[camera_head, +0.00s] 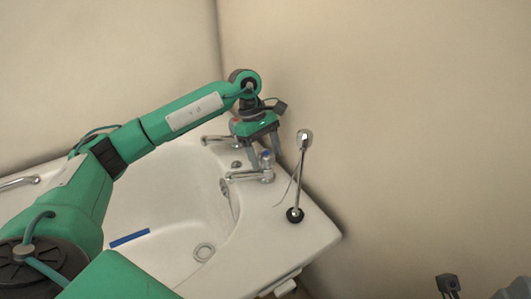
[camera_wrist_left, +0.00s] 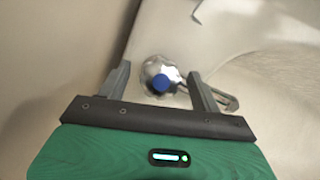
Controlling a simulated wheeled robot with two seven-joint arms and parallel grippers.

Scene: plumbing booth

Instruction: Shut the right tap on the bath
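The blue-capped tap (camera_head: 240,176) stands on the rim of the white bath (camera_head: 318,237), its chrome spout pointing left over the basin. My left gripper (camera_head: 265,153) points down over this tap's head. In the left wrist view, the chrome head with its blue cap (camera_wrist_left: 160,83) shows between the two spread fingers, with gaps on both sides. The left gripper (camera_wrist_left: 160,85) is open and appears not to touch the tap. A second tap (camera_head: 215,139) stands farther back, partly behind my arm. My right gripper's fingers are not in view.
A chrome hand shower (camera_head: 304,142) stands upright on a black base (camera_head: 295,214), close right of the tap. Beige walls (camera_head: 420,110) close in behind and right.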

